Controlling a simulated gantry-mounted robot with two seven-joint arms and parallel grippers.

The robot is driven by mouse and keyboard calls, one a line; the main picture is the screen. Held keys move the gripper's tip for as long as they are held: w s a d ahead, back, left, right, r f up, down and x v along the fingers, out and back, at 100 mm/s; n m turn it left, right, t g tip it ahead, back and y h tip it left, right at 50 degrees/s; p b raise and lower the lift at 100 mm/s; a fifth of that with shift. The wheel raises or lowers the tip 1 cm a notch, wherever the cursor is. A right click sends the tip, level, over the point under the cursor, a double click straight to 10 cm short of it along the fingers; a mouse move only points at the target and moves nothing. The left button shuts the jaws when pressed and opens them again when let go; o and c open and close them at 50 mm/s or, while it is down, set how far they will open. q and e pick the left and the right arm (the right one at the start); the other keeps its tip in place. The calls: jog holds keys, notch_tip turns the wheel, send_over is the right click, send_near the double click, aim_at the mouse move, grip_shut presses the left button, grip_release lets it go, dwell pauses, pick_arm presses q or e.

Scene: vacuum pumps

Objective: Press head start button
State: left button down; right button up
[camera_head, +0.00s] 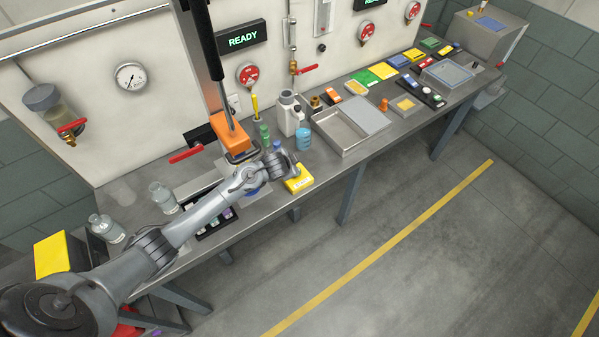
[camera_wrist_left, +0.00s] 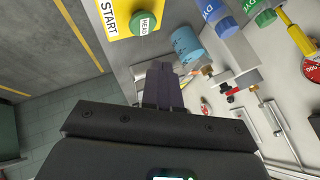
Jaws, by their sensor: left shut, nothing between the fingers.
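The yellow start box (camera_head: 299,184) sits at the bench's front edge in the head view. In the left wrist view the same yellow box (camera_wrist_left: 108,14), lettered START, is at the top left. Its round green button (camera_wrist_left: 145,22), marked HEAD, shows there. In the head view my gripper covers part of the box's far side, and I cannot make out the button. My left gripper (camera_head: 285,162) is shut and empty beside the box. Its dark fingers (camera_wrist_left: 162,82) are together in the wrist view, apart from the button. My right gripper is in neither view.
A metal tray (camera_head: 340,133) lies to the right. The floor in front is clear.

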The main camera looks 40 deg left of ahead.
pick_arm(q)
jog(key=shift+t, duration=0.4)
jog(key=w+r, duration=0.1)
jog(key=r, duration=0.1)
jog(key=w+r, duration=0.1)
jog(key=shift+w+a+r, duration=0.25)
jog(key=shift+w+r, duration=0.05)
jog(key=shift+w, duration=0.05)
jog(key=shift+f+b, duration=0.15)
jog(key=shift+b, duration=0.2)
notch_tip(320, 180, down, 6)
jog(key=b, duration=0.6)
jog(key=shift+f+b, duration=0.1)
jog(key=shift+b, duration=0.3)
jog(key=shift+f+b, duration=0.55)
jog(key=shift+f, duration=0.65)
jog(key=shift+f, duration=0.2)
jog(key=shift+f, duration=0.2)
